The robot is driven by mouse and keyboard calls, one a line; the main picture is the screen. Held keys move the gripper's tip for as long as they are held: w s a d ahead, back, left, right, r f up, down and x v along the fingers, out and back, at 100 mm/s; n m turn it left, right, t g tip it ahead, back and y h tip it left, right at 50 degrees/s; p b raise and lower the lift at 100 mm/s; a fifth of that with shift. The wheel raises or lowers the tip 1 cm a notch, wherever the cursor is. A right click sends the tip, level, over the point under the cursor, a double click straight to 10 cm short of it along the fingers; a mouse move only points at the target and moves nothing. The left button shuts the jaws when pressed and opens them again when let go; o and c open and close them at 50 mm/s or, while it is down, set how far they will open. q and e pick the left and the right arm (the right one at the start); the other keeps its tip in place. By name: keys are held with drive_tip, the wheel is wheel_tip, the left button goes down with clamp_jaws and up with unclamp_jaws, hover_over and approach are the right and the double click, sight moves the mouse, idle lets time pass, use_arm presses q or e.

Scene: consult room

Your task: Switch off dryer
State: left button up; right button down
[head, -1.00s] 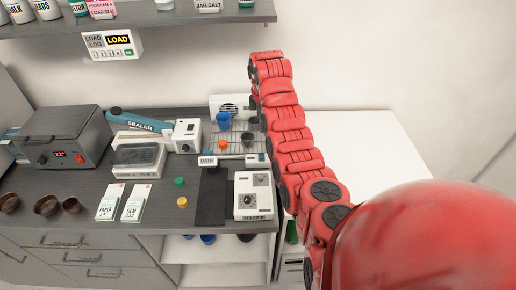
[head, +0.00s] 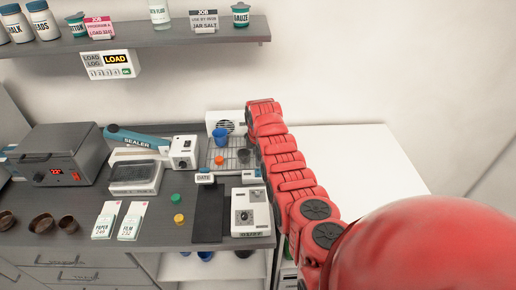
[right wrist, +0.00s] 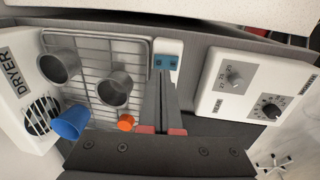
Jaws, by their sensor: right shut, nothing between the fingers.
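The dryer (head: 213,117) is a white box with a round fan grille at the back of the counter, partly hidden by my right arm. In the right wrist view the dryer (right wrist: 14,106) is at the left edge, with its name and dark grille showing; I cannot make out a switch on it. My right gripper (right wrist: 161,76) is shut and empty. Its tips point at a small white block with a blue face (right wrist: 167,62); I cannot tell whether they touch. In the head view my red right arm hides the gripper. My left gripper is out of view.
A wire rack (right wrist: 91,48) holds grey cups (right wrist: 114,88), a blue cup (right wrist: 70,122) and an orange piece (right wrist: 126,122). A white box with YEAR and MONTH dials (right wrist: 234,106) stands right of the gripper. The sealer (head: 137,139) is left of the rack. White surface to the right is clear.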

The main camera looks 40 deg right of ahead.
sight(257, 170)
drive_tip(key=shift+w+f, duration=0.15)
drive_tip(key=shift+f, duration=0.75)
wheel_tip(257, 170, down, 2)
drive_tip(key=shift+w+d+f+b, duration=0.1)
drive_tip(key=shift+b, duration=1)
